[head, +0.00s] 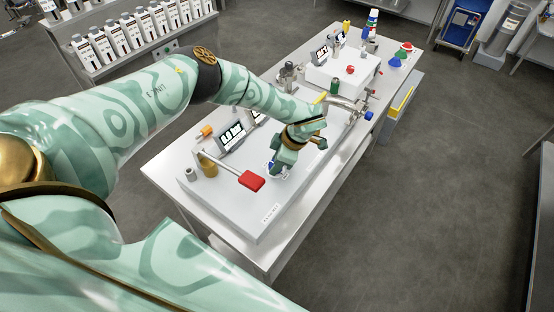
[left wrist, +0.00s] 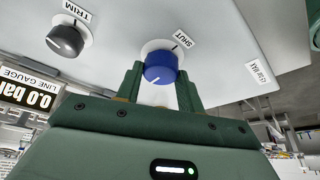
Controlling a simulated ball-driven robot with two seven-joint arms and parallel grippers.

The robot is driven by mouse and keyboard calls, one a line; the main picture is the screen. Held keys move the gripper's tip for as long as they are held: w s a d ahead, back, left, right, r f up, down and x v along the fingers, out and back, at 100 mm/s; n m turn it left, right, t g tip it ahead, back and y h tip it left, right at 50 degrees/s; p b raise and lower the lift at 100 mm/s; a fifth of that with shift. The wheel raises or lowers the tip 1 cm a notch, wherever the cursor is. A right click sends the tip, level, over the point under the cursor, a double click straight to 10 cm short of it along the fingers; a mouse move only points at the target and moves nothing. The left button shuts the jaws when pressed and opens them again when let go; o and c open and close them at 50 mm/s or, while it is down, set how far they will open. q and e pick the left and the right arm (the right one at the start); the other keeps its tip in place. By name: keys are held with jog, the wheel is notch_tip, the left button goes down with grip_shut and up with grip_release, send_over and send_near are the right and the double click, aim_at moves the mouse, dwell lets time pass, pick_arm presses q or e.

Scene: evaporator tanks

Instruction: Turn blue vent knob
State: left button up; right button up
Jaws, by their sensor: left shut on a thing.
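The blue vent knob (left wrist: 160,67) sits on a white round dial on the grey panel in the left wrist view, near a label reading SHUT (left wrist: 184,40). My left gripper (left wrist: 160,88) has its green fingers on both sides of the knob and is shut on it. In the head view my left gripper (head: 277,170) reaches down to the panel top (head: 235,213), and only a bit of blue shows by its fingertips. My right gripper is not in view.
A black TRIM knob (left wrist: 65,41) and a LINE GAUGE display (left wrist: 28,95) are beside it in the left wrist view. In the head view a red-handled lever (head: 251,181) stands close left of my gripper. A metal pipe with a blue end (head: 368,115) lies behind.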

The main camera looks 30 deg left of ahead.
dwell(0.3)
pick_arm(q)
jog(key=o, duration=1)
jog(key=v, duration=1.6)
jog(key=shift+w+d+r, duration=0.1)
jog(key=shift+w+d, duration=0.05)
